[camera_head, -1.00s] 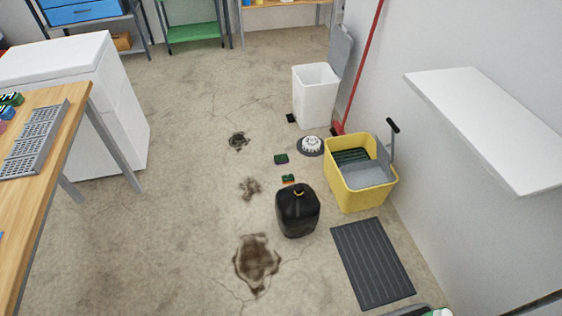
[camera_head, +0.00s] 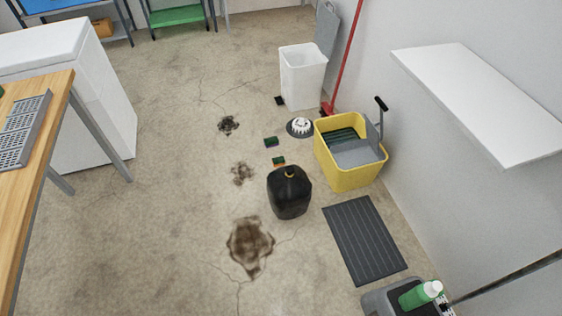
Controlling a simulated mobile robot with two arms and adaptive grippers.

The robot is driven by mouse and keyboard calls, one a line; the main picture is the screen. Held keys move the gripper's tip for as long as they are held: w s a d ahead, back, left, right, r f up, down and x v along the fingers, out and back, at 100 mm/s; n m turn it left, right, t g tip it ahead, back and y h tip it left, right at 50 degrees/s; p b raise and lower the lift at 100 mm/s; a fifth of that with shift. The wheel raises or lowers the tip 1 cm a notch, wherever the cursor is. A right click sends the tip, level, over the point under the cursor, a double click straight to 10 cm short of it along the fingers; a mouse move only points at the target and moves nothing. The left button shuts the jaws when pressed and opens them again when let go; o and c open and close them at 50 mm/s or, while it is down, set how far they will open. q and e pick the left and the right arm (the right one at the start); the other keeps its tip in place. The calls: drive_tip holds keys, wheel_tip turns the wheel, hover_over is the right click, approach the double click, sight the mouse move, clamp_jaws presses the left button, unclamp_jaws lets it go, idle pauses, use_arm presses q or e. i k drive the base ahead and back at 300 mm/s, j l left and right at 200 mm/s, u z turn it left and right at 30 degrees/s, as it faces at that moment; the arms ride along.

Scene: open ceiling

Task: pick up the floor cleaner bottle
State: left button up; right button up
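A green bottle with a white cap (camera_head: 418,295) is at the bottom right, tilted in the picture, at a grey container (camera_head: 376,301) cut off by the lower edge. A black jug with an orange-ringed neck (camera_head: 290,194) stands upright on the floor near the middle. No label is readable, so I cannot tell for certain which is the floor cleaner bottle.
A yellow mop bucket (camera_head: 350,178) and a dark ribbed mat (camera_head: 364,240) lie along the right wall, below a white shelf (camera_head: 480,98). A white bin (camera_head: 303,80) stands farther back. A wooden table (camera_head: 38,185) is at left. Stained floor between is open.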

sight(423, 293)
drive_tip(key=z, duration=1.95)
